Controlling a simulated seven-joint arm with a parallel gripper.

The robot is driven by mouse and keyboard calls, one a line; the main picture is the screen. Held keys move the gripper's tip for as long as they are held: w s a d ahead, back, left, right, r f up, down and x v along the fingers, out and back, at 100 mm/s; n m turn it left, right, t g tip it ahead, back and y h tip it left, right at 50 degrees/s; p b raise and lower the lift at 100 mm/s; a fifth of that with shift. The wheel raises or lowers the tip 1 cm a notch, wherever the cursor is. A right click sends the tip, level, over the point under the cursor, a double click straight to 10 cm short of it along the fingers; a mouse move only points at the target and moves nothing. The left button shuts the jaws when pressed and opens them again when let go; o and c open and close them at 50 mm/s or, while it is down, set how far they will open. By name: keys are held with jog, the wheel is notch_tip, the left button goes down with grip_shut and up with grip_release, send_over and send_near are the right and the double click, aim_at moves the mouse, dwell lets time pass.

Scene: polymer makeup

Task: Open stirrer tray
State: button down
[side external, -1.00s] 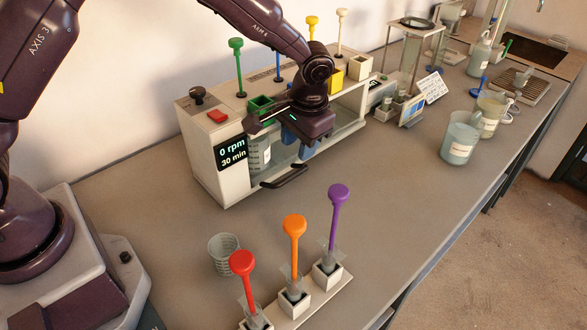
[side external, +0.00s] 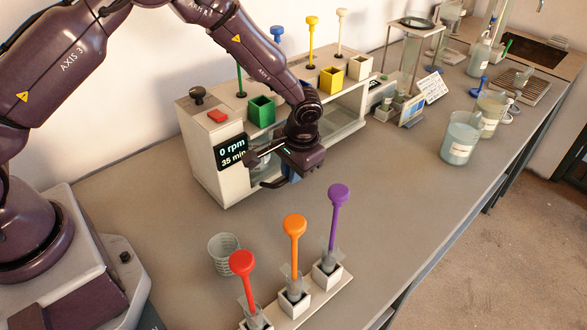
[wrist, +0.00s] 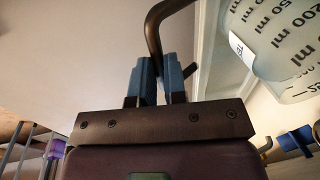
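The stirrer machine (side external: 207,163) is a white box with a display reading 0 rpm and 35 min. Its stirrer tray has a dark curved handle (side external: 272,184) low on the front, partly hidden by my gripper (side external: 290,175). In the wrist view, the blue fingers of my gripper (wrist: 160,80) are close together, with the handle (wrist: 152,30) running down between them. They look shut on it, though the contact itself is hidden. A glass beaker with volume marks (wrist: 275,40) is close by at upper right in the wrist view. In the side view, my gripper hides much of the tray front.
Red (side external: 242,263), orange (side external: 294,226) and purple (side external: 338,193) stirrers stand in a holder in front. Filled beakers (side external: 461,138) stand at right.

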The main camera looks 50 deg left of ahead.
jog(key=d, duration=1.1)
jog(key=shift+d, duration=0.15)
jog(key=c, duration=1.4)
grip_release()
jog(key=shift+o, duration=1.2)
jog(key=shift+r, duration=0.1)
notch_tip(320, 180, up, 13)
jog(key=d, duration=0.2)
jog(key=shift+d+f, duration=0.1)
jog(key=shift+f, duration=0.1)
